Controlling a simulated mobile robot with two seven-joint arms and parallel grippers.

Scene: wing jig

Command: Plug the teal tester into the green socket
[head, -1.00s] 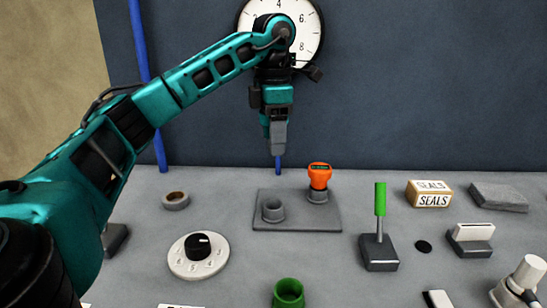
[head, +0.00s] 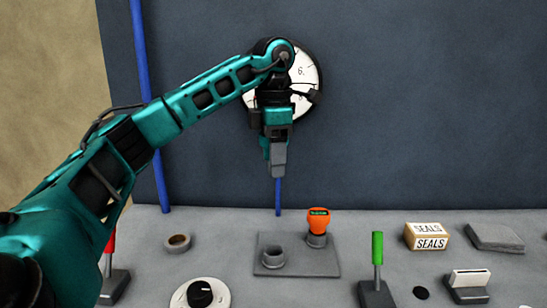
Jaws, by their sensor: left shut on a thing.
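My left gripper (head: 277,160) hangs pointing down in front of the wall, above and behind the grey plate (head: 305,265) in the picture. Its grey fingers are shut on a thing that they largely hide. I take it to be the teal tester, which shows nowhere else, but I cannot make out its shape. An orange tester (head: 318,221) stands upright in the right socket of the plate. The plate's left grey socket (head: 273,256) is empty. The green socket is outside the present view. My right gripper is not in view.
A white gauge (head: 303,75) is behind my arm.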

